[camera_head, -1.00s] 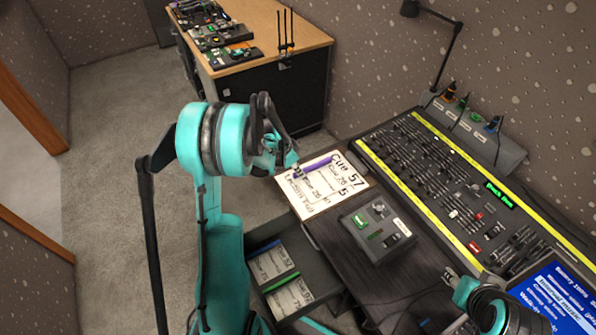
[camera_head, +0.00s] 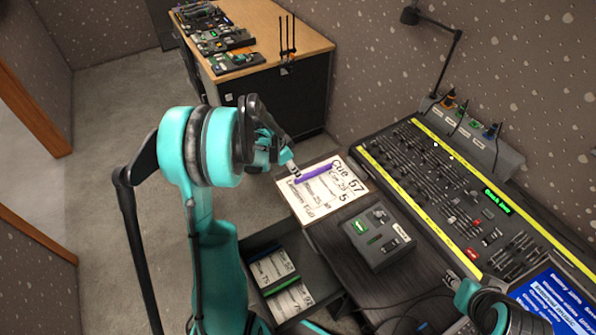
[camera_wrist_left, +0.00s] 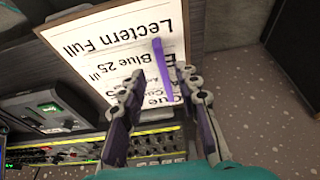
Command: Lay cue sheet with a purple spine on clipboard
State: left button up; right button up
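The purple spine (camera_head: 314,174) of the cue sheet lies across the printed white paper on the clipboard. The clipboard's brown rim (camera_head: 346,207) shows around the paper, and in the left wrist view it shows along one side (camera_wrist_left: 70,70). I cannot tell whether the paper lies perfectly flat. My left gripper (camera_head: 290,165) is at the spine's left end. In the left wrist view its two fingers (camera_wrist_left: 160,98) are spread, with the purple spine (camera_wrist_left: 162,68) visible in the gap, not visibly pinched. My right gripper (camera_head: 452,281) is at the lower right, its fingers too small to judge.
An open drawer (camera_head: 252,243) below holds sheets with blue (camera_head: 281,284) and green spines (camera_head: 289,286). A small grey button box (camera_head: 378,238) stands beside the clipboard. The fader console (camera_head: 430,180) and a blue screen (camera_head: 553,300) are to the right.

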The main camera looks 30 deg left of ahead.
pick_arm(q)
jog(key=s+d+r+n+t+y+p, duration=0.1)
jog(key=s+d+r+n, duration=0.1)
jog(key=s+d+r, duration=0.45)
jog(key=s+d+r+n+y+p, duration=0.1)
jog(key=s+d+r, duration=0.25)
jog(key=r, duration=0.55)
jog(key=s+d+r+n+t, duration=0.1)
jog(key=s+d+n+t, duration=0.1)
jog(key=s+d, duration=0.5)
jog(key=s+n, duration=0.1)
jog(key=s, duration=0.1)
jog(key=shift+s+d, duration=0.25)
jog(key=shift+s, duration=0.15)
jog(key=shift+r, duration=0.1)
